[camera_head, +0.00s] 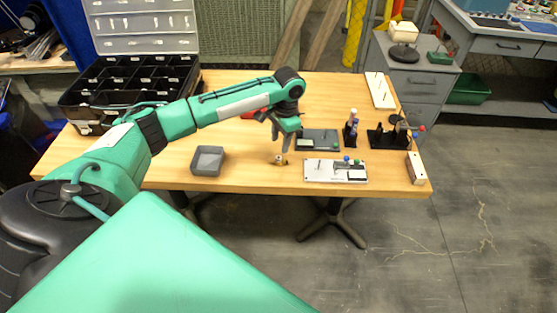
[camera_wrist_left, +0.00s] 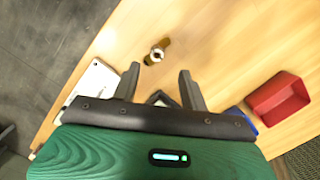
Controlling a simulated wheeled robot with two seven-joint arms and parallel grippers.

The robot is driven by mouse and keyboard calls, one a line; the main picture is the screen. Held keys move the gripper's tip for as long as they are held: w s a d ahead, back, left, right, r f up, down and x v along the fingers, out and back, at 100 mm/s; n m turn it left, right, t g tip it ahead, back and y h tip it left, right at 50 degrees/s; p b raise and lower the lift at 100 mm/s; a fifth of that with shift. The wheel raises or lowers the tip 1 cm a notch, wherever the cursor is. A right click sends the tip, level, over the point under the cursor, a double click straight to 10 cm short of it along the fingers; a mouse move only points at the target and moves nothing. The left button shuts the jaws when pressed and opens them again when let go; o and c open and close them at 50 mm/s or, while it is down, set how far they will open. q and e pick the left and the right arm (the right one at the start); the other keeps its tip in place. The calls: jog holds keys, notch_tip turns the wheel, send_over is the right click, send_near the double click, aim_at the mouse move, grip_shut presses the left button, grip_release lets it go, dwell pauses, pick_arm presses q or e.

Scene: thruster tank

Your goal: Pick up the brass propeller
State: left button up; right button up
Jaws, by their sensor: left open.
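The small brass propeller (camera_head: 280,160) lies on the wooden table near its front edge, between the grey bin and the white board. It also shows in the left wrist view (camera_wrist_left: 157,52), beyond the fingertips and roughly in line with the gap between them. My left gripper (camera_head: 281,142) is just above and behind the propeller in the head view. In the left wrist view its two fingers (camera_wrist_left: 159,74) are spread apart with nothing between them. The gripper does not touch the propeller. My right gripper is not in view.
A grey bin (camera_head: 207,161) stands left of the propeller. A white board (camera_head: 320,178) with small parts and a dark board (camera_head: 330,147) lie to its right. A red bin (camera_wrist_left: 279,97) and a compartment case (camera_head: 90,112) are also on the table. Wood around the propeller is clear.

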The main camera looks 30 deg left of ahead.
aim_at(279, 157)
pick_arm(q)
jog(key=shift+s+f, duration=0.1)
jog(key=shift+f, duration=0.8)
jog(key=f, duration=0.3)
jog(key=f+p, duration=0.1)
jog(key=f, duration=0.1)
jog(key=shift+s+f, duration=0.15)
jog(key=shift+s, duration=0.2)
jog(key=c, duration=0.8)
grip_shut()
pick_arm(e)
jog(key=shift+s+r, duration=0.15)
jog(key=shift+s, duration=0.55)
